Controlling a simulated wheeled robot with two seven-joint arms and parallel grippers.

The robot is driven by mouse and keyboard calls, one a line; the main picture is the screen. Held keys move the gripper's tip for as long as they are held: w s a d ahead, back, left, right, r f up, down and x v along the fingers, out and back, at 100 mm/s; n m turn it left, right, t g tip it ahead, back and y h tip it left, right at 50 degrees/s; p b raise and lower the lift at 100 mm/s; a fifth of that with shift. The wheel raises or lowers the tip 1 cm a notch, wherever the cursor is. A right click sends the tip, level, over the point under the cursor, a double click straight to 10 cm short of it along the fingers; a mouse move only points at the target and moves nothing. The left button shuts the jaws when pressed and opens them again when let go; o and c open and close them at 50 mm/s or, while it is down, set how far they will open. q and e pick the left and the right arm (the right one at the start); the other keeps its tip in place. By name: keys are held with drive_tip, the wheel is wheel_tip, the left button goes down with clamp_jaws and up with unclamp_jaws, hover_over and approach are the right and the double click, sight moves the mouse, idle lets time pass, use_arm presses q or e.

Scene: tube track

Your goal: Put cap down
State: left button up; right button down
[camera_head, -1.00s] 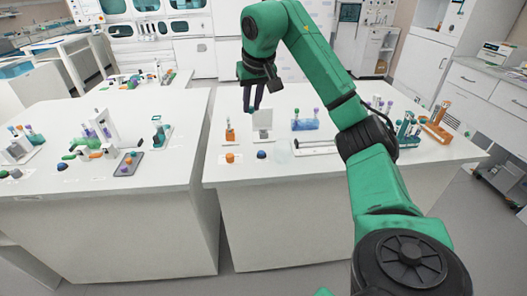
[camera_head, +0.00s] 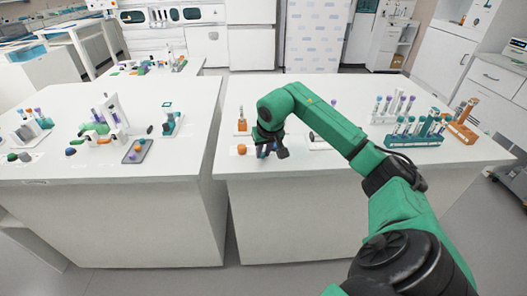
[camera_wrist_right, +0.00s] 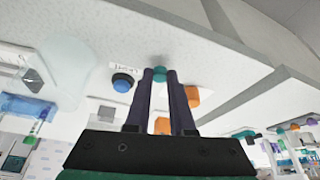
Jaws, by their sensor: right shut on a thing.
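My right gripper (camera_head: 266,153) is low over the front of the right-hand table. In the right wrist view, its two dark fingers (camera_wrist_right: 161,75) are shut on a small teal cap (camera_wrist_right: 160,74) at their tips. The cap is close to the white tabletop; I cannot tell whether it touches. An orange cap (camera_head: 242,149) sits left of the gripper in the head view and also shows in the wrist view (camera_wrist_right: 192,96). A blue cap (camera_wrist_right: 122,82) lies on the other side of the fingers. My left gripper is not in view.
An orange tube stand (camera_head: 242,126) stands behind the orange cap. A clear dish (camera_wrist_right: 62,62) lies past the blue cap in the wrist view. Teal (camera_head: 414,136) and orange (camera_head: 463,128) tube racks stand at the right. The table's front edge is close.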

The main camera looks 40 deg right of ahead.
drive_tip(key=shift+f, duration=0.1)
drive_tip(key=c, duration=0.8)
unclamp_jaws()
drive_tip(key=v, duration=1.2)
